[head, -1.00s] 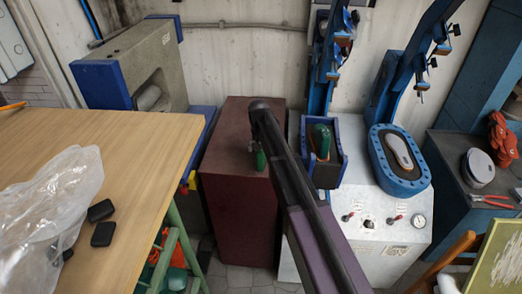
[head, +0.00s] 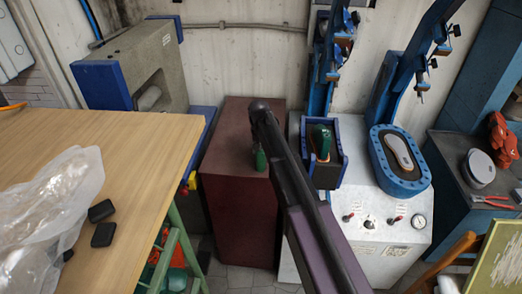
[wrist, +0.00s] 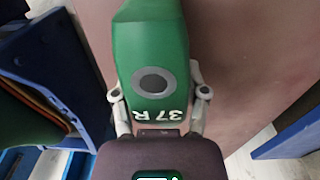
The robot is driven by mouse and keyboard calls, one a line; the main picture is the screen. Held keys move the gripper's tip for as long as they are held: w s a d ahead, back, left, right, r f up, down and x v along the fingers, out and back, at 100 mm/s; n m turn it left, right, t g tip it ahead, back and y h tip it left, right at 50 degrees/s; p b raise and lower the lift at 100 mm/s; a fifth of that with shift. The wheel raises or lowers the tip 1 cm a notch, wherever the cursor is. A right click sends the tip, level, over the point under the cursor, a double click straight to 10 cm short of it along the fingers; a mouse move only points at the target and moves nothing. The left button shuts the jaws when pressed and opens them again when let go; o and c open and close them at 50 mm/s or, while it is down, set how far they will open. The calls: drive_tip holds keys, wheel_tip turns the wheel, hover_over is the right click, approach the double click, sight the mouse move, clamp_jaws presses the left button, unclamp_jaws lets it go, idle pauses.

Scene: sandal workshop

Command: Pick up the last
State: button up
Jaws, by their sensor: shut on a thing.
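A green last marked "37 R" (wrist: 153,60), with a dark round socket in a grey ring, fills the upper middle of the wrist view. My gripper (wrist: 158,95) is shut on it, one finger on each side near the marked end. In the head view a small part of this green last (head: 262,160) shows over the top of the dark red cabinet (head: 237,215), beside my arm. My arm hides much of the gripper there. I cannot tell whether the last touches the cabinet top.
Another green last (head: 321,139) stands in the blue holder of the white press (head: 383,250). A pale sole (head: 398,150) lies in the oval blue frame. A wooden table (head: 130,140) with a plastic bag (head: 50,215) and black blocks is at left.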

drive_tip(key=shift+r, duration=0.2)
wheel_tip(320, 180, up, 3)
drive_tip(key=p, duration=0.3)
drive_tip(key=shift+s+r+p, duration=0.15)
drive_tip(key=shift+r+p, duration=0.15)
drive_tip(key=shift+p, duration=0.2)
drive_tip(key=s+d, duration=0.3)
drive_tip(key=s, duration=0.4)
drive_tip(key=s+d+r, duration=0.1)
drive_tip(key=s+d, duration=0.2)
drive_tip(key=s, duration=0.4)
drive_tip(key=shift+s+d+p, duration=0.15)
drive_tip(key=shift+d+p, duration=0.05)
drive_tip(key=shift+p, duration=0.25)
drive_tip(key=shift+s, duration=0.1)
